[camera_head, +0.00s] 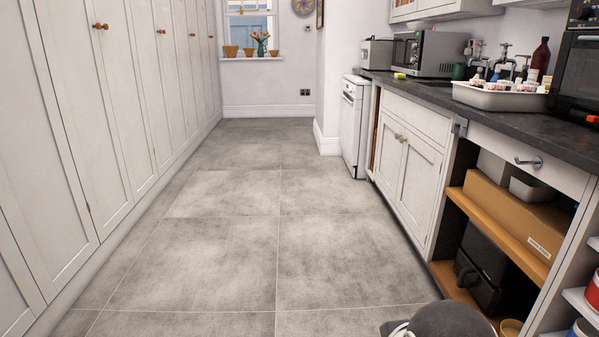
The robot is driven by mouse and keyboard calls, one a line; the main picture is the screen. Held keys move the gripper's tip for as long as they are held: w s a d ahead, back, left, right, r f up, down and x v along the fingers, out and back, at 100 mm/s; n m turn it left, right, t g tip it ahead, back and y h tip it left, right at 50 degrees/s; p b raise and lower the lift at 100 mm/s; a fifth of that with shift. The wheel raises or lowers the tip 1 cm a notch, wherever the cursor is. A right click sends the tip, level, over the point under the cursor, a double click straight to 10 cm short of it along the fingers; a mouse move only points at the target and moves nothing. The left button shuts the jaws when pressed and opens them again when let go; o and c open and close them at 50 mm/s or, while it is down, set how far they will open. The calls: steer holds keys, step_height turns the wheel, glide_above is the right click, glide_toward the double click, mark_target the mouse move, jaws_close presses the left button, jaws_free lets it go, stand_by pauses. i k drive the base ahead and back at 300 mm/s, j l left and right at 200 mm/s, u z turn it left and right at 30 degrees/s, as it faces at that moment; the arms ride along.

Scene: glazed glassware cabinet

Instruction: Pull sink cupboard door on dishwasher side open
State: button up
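The sink cupboard (415,117) stands on the right under the dark worktop, with two pale panelled doors. The door on the dishwasher side (388,157) is the farther, left one and looks shut. Its small round knob (397,136) is at its upper right, close to the knob of the nearer door (417,187), which also looks shut. The white dishwasher (354,127) stands beyond the cupboard. My gripper cannot be made out in this view.
Tall pale cupboards (75,110) line the left. The tiled floor (225,220) between is clear. Nearer on the right are open shelves with a cardboard box (515,215). A dark rounded object (450,320) is cut off at the bottom edge. A tray (500,98) sits on the worktop.

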mark_target(391, 150)
steer(key=i+z, duration=0.1)
steer(key=i, duration=0.4)
steer(key=i+j+z, duration=0.1)
steer(key=i, duration=0.4)
steer(key=i+j+z, duration=0.1)
steer(key=i, duration=0.45)
steer(key=i+j, duration=0.2)
steer(key=i, duration=0.3)
steer(key=i+z, duration=0.4)
steer(key=i+j+z, duration=0.1)
steer(key=i+z, duration=0.25)
steer(key=i+j+z, duration=0.25)
steer(key=i+z, duration=0.15)
steer(key=i+j+z, duration=0.35)
steer(key=i, duration=0.15)
